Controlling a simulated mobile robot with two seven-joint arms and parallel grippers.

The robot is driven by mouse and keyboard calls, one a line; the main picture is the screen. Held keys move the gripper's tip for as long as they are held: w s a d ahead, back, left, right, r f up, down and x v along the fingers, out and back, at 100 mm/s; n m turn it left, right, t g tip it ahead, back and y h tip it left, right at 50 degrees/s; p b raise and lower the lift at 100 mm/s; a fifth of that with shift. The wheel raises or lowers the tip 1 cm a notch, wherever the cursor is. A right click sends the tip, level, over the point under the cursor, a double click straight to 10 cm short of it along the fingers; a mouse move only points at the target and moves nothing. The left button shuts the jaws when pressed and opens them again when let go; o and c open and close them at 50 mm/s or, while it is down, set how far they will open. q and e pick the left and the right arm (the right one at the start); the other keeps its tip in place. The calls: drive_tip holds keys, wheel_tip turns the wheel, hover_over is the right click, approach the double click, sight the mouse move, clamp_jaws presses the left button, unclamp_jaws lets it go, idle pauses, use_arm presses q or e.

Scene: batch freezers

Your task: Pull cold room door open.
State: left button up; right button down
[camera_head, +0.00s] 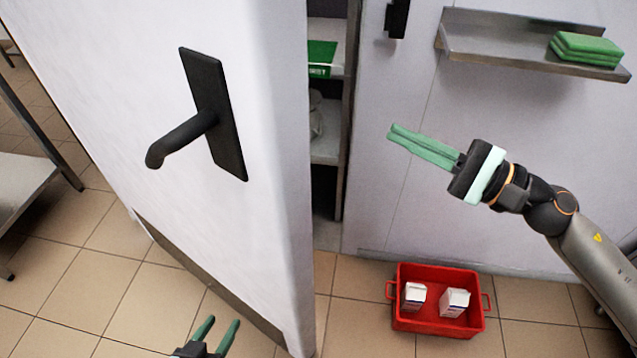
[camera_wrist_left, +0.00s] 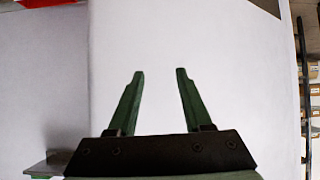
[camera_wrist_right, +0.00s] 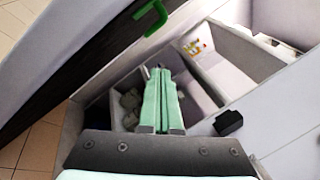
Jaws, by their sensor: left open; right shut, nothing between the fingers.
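The white cold room door (camera_head: 110,60) stands partly open in the head view, with a gap at its right edge. Its black lever handle (camera_head: 182,139) sits on a black plate on the near face. My left gripper (camera_head: 222,323) is open and empty, low in front of the door and below the handle; it also shows in the left wrist view (camera_wrist_left: 160,85). My right gripper (camera_head: 392,136) is shut and empty, right of the door gap, in front of the wall. In the right wrist view its closed fingers (camera_wrist_right: 158,75) point towards the opening with shelves.
A red crate (camera_head: 438,322) with two white cartons stands on the tiled floor by the wall. A metal wall shelf (camera_head: 500,45) holds green folded items (camera_head: 585,48). Shelving with a green box (camera_head: 321,55) shows through the gap. A metal table (camera_head: 22,185) stands at the left.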

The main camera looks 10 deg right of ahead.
use_arm(q)
wheel_tip(320, 180, down, 5)
drive_tip(key=s+g, duration=0.2)
drive_tip(key=r+p, duration=0.2)
drive_tip(key=p, duration=0.1)
drive_tip(key=d+r+p, duration=0.1)
drive_tip(key=r+p, duration=0.2)
drive_tip(key=shift+w+d+r, duration=0.1)
drive_tip(key=shift+d+r, duration=0.1)
use_arm(e)
drive_tip(key=a+f+n+g, duration=0.1)
drive_tip(key=a+n+g, duration=0.2)
drive_tip(key=a+n, duration=0.6)
drive_tip(key=a, duration=0.3)
drive_tip(key=shift+a+f, duration=0.2)
drive_tip(key=shift+a, duration=0.15)
use_arm(q)
drive_tip(key=shift+w, duration=0.1)
use_arm(e)
drive_tip(key=shift+w, duration=0.15)
use_arm(q)
drive_tip(key=shift+a, duration=0.1)
use_arm(e)
drive_tip(key=shift+a, duration=0.1)
